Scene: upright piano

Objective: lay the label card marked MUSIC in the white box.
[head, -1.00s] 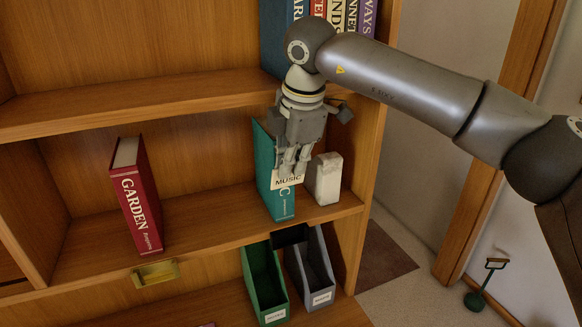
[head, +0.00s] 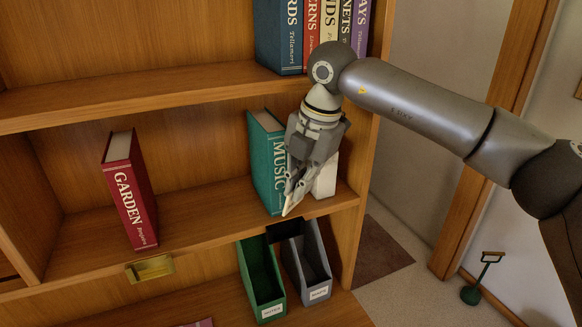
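My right gripper (head: 292,192) is at the shelf's front edge, in front of the teal MUSIC book (head: 268,160). Its fingers are shut on the label card (head: 290,203), which shows only as a thin pale sliver, seen nearly edge-on; its lettering cannot be read now. A white box-shaped thing (head: 327,178) stands on the shelf just right of and behind the gripper, partly hidden by it. Whether it is open on top cannot be seen. My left gripper is not in view.
A red GARDEN book (head: 130,190) stands on the same shelf at left, with bare shelf between. A brass holder (head: 150,268) is on the shelf front. Green (head: 262,280) and grey (head: 308,265) file boxes stand below. Several books (head: 279,35) fill the upper shelf's right end.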

